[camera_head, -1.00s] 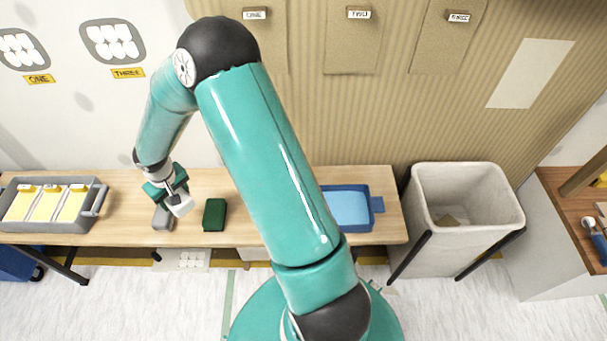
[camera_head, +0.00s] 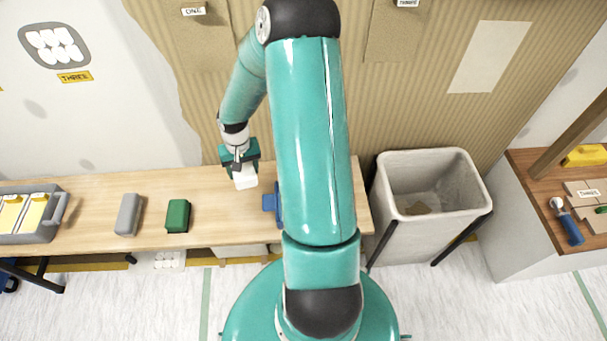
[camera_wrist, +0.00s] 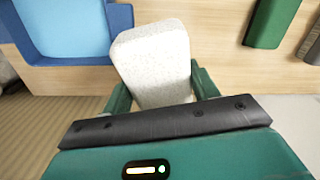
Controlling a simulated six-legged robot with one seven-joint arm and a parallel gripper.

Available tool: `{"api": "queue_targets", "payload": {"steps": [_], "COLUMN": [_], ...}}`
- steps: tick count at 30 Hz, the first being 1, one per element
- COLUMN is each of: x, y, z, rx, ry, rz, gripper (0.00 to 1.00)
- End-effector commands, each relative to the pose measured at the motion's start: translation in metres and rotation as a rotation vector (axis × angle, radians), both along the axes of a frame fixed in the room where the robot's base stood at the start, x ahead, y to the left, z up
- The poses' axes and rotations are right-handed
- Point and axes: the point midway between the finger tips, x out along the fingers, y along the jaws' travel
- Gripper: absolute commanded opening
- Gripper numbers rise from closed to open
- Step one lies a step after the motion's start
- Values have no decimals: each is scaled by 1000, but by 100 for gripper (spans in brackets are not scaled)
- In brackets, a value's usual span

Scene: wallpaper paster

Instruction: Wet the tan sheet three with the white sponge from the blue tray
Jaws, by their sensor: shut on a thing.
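The white sponge (camera_head: 245,178) is held in my gripper (camera_head: 240,165), above the bench between the green block and the blue tray. In the wrist view the sponge (camera_wrist: 155,62) sits between the gripper's fingers (camera_wrist: 163,95). The blue tray (camera_head: 270,203) is mostly hidden behind my arm in the head view; its light blue inside (camera_wrist: 65,25) shows at upper left in the wrist view, beside the sponge. A tan sheet (camera_head: 392,38) hangs on the wall at the top, its label cut off by the picture edge.
A green block (camera_head: 177,215) and a grey block (camera_head: 129,214) stand on the wooden bench (camera_head: 90,200). A grey crate (camera_head: 45,228) with yellow-topped items is at left. A pale bin (camera_head: 430,165) stands right of the bench. A blue-handled tool (camera_head: 570,228) lies on the right table.

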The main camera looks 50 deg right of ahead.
Motion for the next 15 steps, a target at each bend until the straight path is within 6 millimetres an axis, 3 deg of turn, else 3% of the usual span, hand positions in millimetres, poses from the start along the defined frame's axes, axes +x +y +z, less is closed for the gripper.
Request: {"api": "queue_targets", "payload": {"steps": [1, 6, 12, 15], "x": [-21, -87, -148, -162], "y": [-20, -66, -92, -97], "z": [-1, -3, -5, -5], "rx": [13, 60, 107, 119], "ry": [12, 45, 70, 74], "rz": [-74, -297, -489, -534], "gripper": [36, 36, 36, 36]}}
